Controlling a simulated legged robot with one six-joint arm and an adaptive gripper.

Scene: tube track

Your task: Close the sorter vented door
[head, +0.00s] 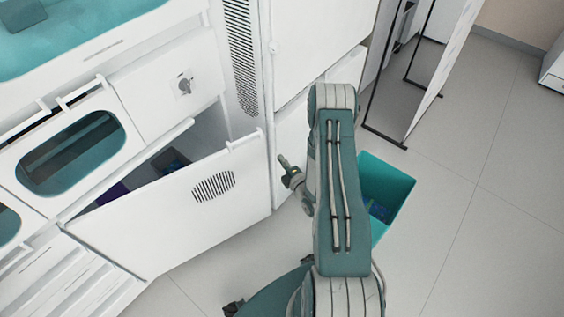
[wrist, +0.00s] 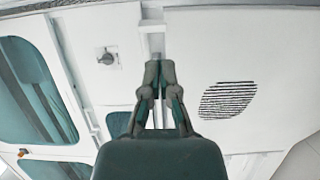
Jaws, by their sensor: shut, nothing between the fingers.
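The sorter vented door (head: 150,222) is a white panel with an oval patch of dark slots, standing open at an angle from the white cabinet. A dark gap shows behind its top edge in the head view. In the wrist view the vented panel (wrist: 235,60) fills the right side, its slots plainly visible. My gripper (wrist: 159,68) is shut and empty, its fingertips over the white front just left of the slots; whether they touch it I cannot tell.
A panel with a grey knob (head: 183,85) sits above the door, beside a teal oval window (head: 70,152). A teal bin (head: 395,180) stands on the floor behind my arm. A white panel on a dark frame (head: 440,70) stands at upper right. Floor at right is clear.

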